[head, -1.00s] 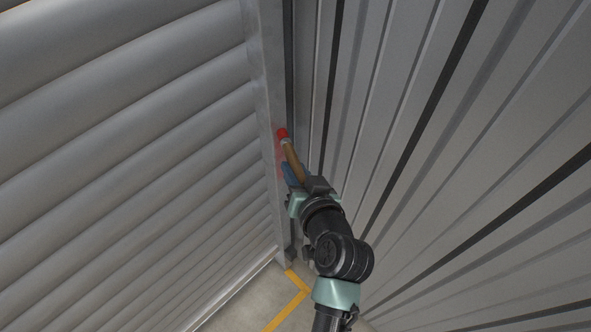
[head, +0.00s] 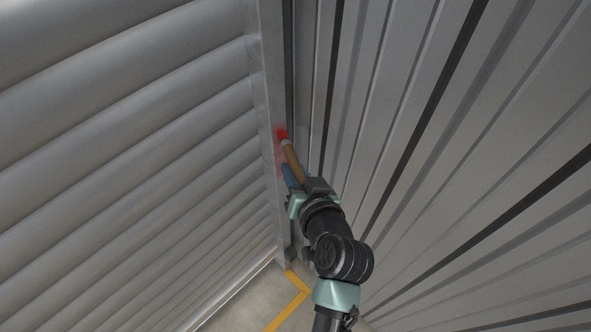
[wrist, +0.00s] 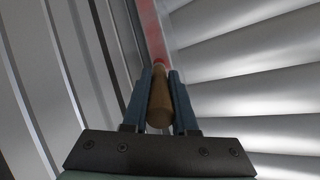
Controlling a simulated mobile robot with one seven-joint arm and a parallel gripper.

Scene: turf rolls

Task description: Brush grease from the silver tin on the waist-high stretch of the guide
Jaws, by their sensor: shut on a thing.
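My gripper (head: 291,174) is shut on the brush (head: 293,162), around its light-brown wooden handle. The brush's red tip (head: 282,134) points up and away from me and lies at the face of the guide. The guide (head: 268,90) is an upright grey metal channel between the slats and the ribbed wall. A faint red smear (head: 280,152) shows on it beside the brush. In the wrist view the handle (wrist: 160,103) sits between both blue fingers, and the red smear (wrist: 153,32) runs along the guide beyond the tip. The silver tin is in neither view.
A grey slatted shutter (head: 130,150) fills the left of the head view. A ribbed metal wall (head: 460,150) fills the right, close to my arm. Floor with a yellow line (head: 290,305) shows below. The guide above the brush is unobstructed.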

